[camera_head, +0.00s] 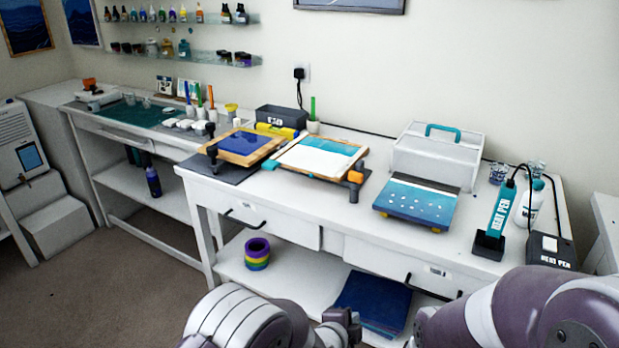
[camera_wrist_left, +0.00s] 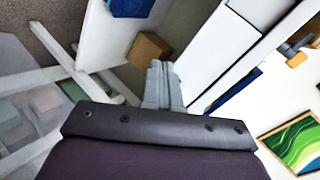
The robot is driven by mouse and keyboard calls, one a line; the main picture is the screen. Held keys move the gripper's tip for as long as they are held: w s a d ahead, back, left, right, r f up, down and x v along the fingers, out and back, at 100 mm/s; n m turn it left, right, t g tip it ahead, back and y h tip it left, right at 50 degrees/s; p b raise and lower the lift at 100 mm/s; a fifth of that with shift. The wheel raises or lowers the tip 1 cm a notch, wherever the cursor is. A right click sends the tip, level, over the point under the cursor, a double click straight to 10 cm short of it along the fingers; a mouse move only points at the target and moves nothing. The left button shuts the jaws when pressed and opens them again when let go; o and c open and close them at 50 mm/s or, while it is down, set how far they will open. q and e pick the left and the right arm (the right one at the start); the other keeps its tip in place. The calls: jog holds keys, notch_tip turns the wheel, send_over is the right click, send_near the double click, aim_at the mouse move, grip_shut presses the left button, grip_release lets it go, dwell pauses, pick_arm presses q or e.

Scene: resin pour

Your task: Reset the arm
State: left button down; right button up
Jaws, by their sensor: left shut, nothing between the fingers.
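My left gripper (camera_head: 345,325) is low at the bottom edge of the head view, in front of the table and below its top. In the left wrist view its fingers (camera_wrist_left: 162,82) are together, with nothing between them. My left arm (camera_head: 245,318) comes in from the bottom, left of the middle. My right arm (camera_head: 520,310) fills the bottom right corner; its gripper is not visible.
The white table (camera_head: 360,215) holds two framed panels, a blue panel (camera_head: 415,203), a white case (camera_head: 437,155) and a teal heat pen (camera_head: 500,215) in a stand. Tape rolls (camera_head: 257,254) and dark blue sheets (camera_head: 372,302) lie on the lower shelf. Carpet (camera_head: 110,280) is clear at left.

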pick_arm(q)
jog(key=s+a+r+n+g+y+p, duration=0.3)
jog(key=s+a+n+g, duration=0.1)
jog(key=s+a+n, duration=0.4)
jog(key=s+a+r+n+g+y+p, duration=0.2)
jog(key=s+a+n+g, duration=0.25)
jog(key=a, duration=0.45)
jog(key=s+a+r+n+y+p, duration=0.1)
jog(key=s+a+r+n+p, duration=0.5)
jog(key=a+r, duration=0.6)
jog(key=shift+s+a+r+n, duration=0.4)
jog(key=shift+s+r+n, duration=0.35)
jog(key=shift+s+r, duration=0.1)
